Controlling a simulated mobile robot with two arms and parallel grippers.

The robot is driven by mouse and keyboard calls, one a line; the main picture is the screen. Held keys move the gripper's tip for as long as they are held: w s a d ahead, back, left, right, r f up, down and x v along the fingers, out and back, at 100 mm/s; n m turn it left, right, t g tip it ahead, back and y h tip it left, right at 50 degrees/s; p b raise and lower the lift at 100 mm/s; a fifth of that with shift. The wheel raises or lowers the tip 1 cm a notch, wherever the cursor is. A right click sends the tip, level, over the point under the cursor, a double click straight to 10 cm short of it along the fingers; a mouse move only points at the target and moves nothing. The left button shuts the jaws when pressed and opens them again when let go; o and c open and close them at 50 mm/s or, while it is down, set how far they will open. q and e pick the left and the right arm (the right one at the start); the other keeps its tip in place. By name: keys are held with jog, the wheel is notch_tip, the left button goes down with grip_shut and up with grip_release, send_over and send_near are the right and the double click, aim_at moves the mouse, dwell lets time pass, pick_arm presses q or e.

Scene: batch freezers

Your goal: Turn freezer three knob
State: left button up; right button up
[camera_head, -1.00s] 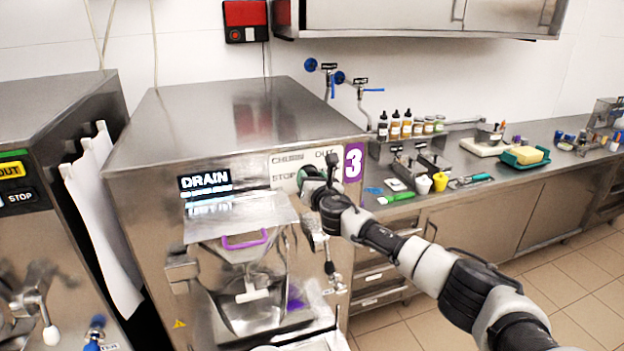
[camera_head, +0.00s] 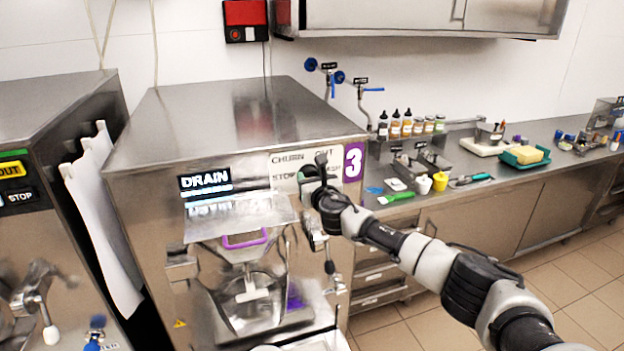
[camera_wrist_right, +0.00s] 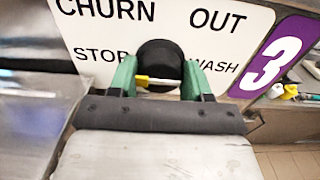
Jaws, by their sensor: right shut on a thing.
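Freezer three (camera_head: 240,115) is a steel machine with a purple 3 label (camera_head: 353,162) on its front right corner. Its black knob (camera_wrist_right: 159,62) sits in the middle of a white panel (camera_wrist_right: 85,30) marked CHURN, OUT, STOP and WASH. A yellow pointer (camera_wrist_right: 155,81) shows below the knob in the right wrist view. My right gripper (camera_wrist_right: 159,78) has its green fingers on both sides of the knob, shut on it. In the head view the right gripper (camera_head: 314,178) hides most of the knob. The left gripper is not in view.
Another freezer (camera_head: 45,110) stands at the left. A counter (camera_head: 450,195) with bottles and tools runs to the right.

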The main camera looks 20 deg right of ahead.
jog(key=o, duration=0.6)
jog(key=shift+r, duration=0.15)
jog(key=o, duration=0.3)
jog(key=shift+w, duration=0.1)
jog(key=shift+s+d+b, duration=0.2)
jog(key=shift+s+b, duration=1.15)
jog(key=shift+s, duration=4.05)
